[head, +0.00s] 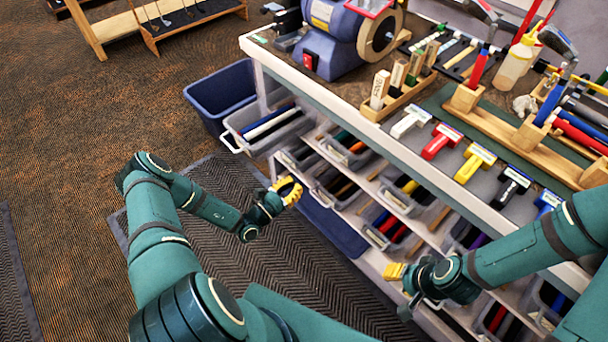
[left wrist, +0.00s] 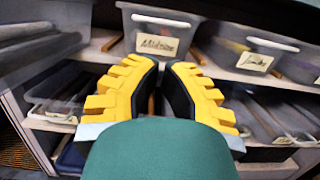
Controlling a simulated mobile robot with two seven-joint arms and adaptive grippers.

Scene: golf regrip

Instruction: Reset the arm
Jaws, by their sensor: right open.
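My left gripper (head: 288,191) is in front of the lower bins of the workbench, left of centre in the head view. Its yellow fingers also show in the left wrist view (left wrist: 165,68), with a narrow gap between their tips and nothing held. My right gripper (head: 394,271) is in front of the lower shelves, right of centre. Its yellow fingers are seen from the side; it is open, and I see nothing held in it. Both grippers are below the level of the bench top.
The workbench (head: 352,130) carries a blue grinder (head: 335,35), wooden club racks and a row of coloured club heads. Labelled grey bins, such as one marked "Midsize" (left wrist: 157,40), fill its shelves. A blue tub (head: 222,98) stands at its left end. The floor mat (head: 240,260) is clear.

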